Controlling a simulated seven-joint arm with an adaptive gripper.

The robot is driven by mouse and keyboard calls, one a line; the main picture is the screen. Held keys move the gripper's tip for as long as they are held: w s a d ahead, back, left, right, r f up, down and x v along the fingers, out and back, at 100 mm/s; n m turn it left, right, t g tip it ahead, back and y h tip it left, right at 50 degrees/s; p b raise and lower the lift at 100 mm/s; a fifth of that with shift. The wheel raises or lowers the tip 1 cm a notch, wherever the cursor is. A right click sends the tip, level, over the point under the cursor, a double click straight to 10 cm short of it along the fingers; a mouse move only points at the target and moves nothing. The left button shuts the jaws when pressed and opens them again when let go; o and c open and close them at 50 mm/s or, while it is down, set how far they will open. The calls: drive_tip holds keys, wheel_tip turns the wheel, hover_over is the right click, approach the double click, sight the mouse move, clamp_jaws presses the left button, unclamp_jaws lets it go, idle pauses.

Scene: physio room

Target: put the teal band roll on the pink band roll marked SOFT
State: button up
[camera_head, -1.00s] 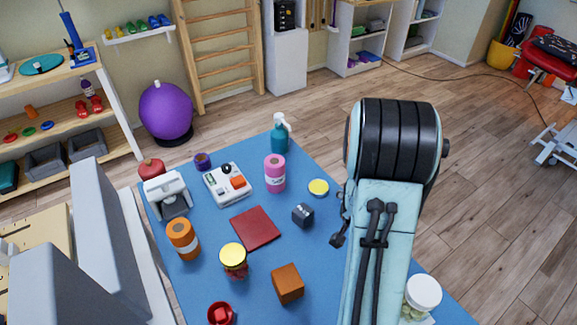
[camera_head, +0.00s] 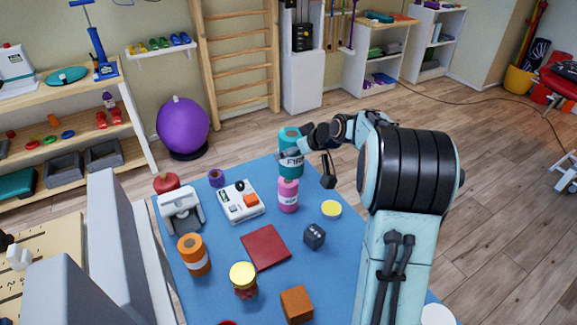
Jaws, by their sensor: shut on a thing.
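I cannot tell whether the two rolls touch or a small gap is left.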

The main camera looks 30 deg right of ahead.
drive_tip(key=shift+w+d+f, duration=0.5)
drive_tip(key=shift+w+f, duration=0.7)
drive_tip(key=shift+f, duration=0.5)
drive_tip(key=shift+w+d+f, duration=0.5)
drive_tip(key=shift+w+f, duration=0.65)
drive_tip(key=shift+f, duration=0.55)
drive_tip(key=shift+w+d+f, duration=0.5)
drive_tip(key=shift+w+f, duration=0.7)
drive_tip(key=shift+f, duration=0.5)
drive_tip(key=shift+f, duration=0.1)
drive_tip(key=o, duration=1.2)
drive_tip(key=shift+o, duration=0.2)
